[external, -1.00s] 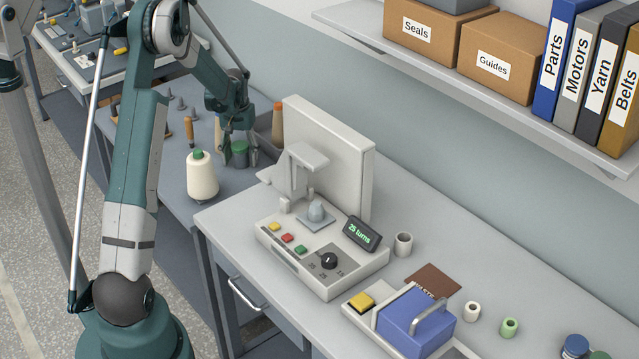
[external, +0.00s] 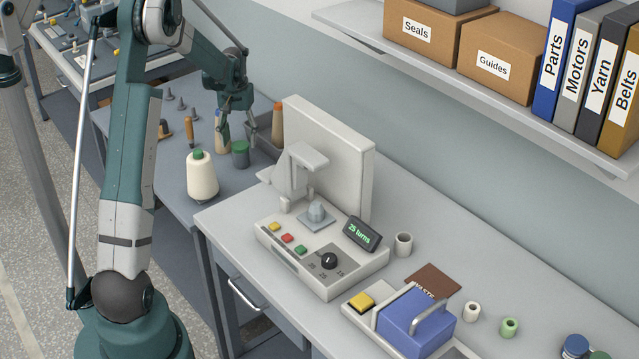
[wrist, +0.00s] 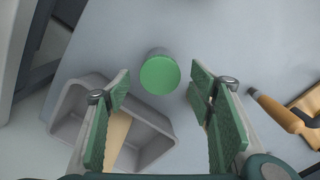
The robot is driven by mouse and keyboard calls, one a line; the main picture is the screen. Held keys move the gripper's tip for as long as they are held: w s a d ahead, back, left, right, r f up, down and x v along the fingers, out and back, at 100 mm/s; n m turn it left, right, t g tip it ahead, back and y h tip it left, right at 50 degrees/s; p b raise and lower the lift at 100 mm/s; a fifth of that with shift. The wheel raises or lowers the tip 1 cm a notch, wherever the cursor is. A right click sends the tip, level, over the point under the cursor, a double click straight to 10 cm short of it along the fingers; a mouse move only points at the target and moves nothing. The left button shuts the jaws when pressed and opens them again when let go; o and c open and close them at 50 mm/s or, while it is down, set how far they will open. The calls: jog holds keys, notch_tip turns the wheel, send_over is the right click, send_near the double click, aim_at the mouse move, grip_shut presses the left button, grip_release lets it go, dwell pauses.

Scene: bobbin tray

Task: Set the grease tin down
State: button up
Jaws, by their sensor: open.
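The grease tin (external: 240,155) is a short grey can with a green lid. It stands upright on the blue-grey side table. In the wrist view its round green lid (wrist: 160,75) lies beyond and between my fingertips, touching neither. My gripper (external: 238,128) is open and empty just above the tin; both green-padded fingers (wrist: 160,92) are spread wide in the wrist view.
A grey bin (wrist: 67,125) with a tan piece in it lies close by. The winding machine (external: 330,150) is to the right.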

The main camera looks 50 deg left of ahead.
jog(key=shift+r, duration=2.3)
